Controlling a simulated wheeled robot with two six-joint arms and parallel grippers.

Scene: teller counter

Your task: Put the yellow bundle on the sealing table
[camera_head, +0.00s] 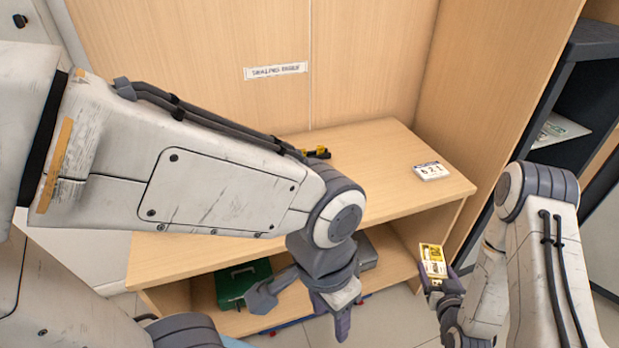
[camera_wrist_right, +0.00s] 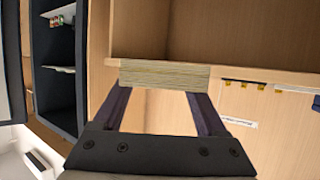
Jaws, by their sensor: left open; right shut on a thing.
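The yellow bundle (camera_head: 433,261) is in my right gripper (camera_head: 440,284), to the right of the wooden table's front edge. In the right wrist view it shows as a pale stack of sheets (camera_wrist_right: 165,75) between the two fingers (camera_wrist_right: 165,92). The wooden table (camera_head: 390,150) stands under a wall label (camera_head: 275,70) whose words I cannot read clearly; I take it as the sealing table. My left gripper (camera_head: 302,310) is open and empty in front of the table's lower shelf. My left arm hides much of the tabletop's left part.
A small white card with dark figures (camera_head: 431,171) lies on the tabletop's right part. A black and yellow item (camera_head: 318,153) lies at the back, partly hidden by my arm. A green box (camera_head: 243,281) sits on the lower shelf. A dark shelf unit (camera_head: 585,100) stands at right.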

